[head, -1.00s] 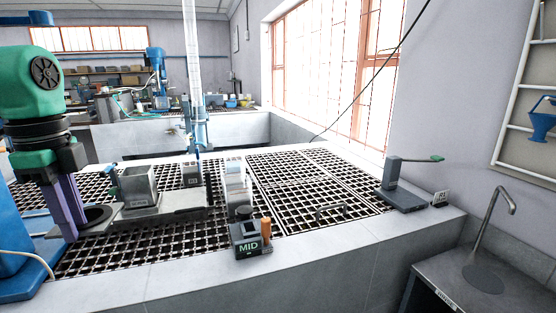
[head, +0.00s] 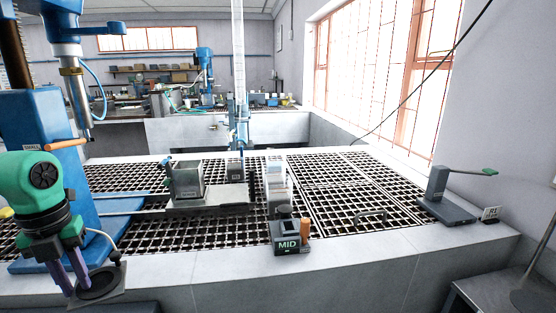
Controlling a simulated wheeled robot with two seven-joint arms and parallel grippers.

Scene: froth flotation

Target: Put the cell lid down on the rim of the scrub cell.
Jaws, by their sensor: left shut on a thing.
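The lid appears flat, with a darker round middle, in front of the bench's near edge at the lower left. The open square metal cell, which I take for the scrub cell (head: 187,181), stands upright on a grey base plate (head: 208,207) on the grating. It is up and to the right of the lid, clearly apart from it. The lid is not on its rim. My right gripper is not in view.
A blue machine (head: 45,130) with a column stands at the left, behind my left arm. The MID block (head: 288,246) and a pale stack (head: 275,183) stand right of the cell. A grey stand (head: 441,200) with a green-tipped arm is far right. The right grating (head: 345,190) is mostly clear.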

